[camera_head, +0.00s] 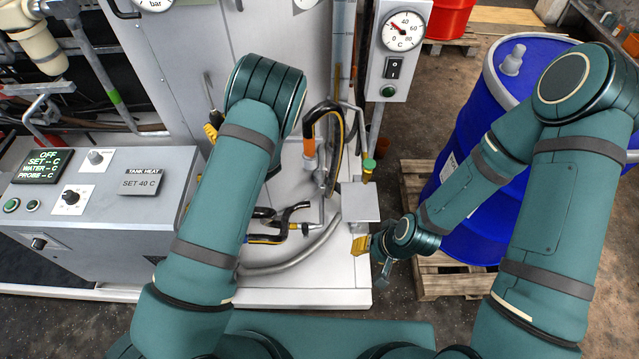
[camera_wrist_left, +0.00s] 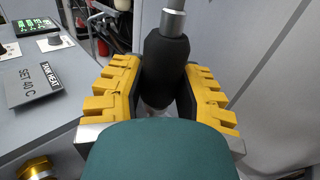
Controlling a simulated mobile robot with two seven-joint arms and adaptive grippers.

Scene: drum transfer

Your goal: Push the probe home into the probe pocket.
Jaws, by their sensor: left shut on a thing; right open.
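In the left wrist view, my left gripper (camera_wrist_left: 160,82) has its yellow fingers shut on a thick black grip, which I take to be the handle of the probe (camera_wrist_left: 166,60). A grey metal rod (camera_wrist_left: 173,20) comes out of its upper end. In the head view my own left arm hides most of this gripper and the probe; a bit of yellow shows beside the arm. I cannot make out the probe pocket, nor whether the probe touches it. My right gripper (camera_head: 372,258) is open and empty, beside the small grey plate (camera_head: 360,202).
The control console (camera_head: 150,195) with its TANK HEAT plate (camera_head: 141,182) stands at left. A grey cabinet (camera_head: 195,50) rises behind. Black hoses (camera_head: 309,118) hang at centre. The blue drum (camera_head: 470,150) stands on a pallet (camera_head: 448,280) at right, close to my right arm.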

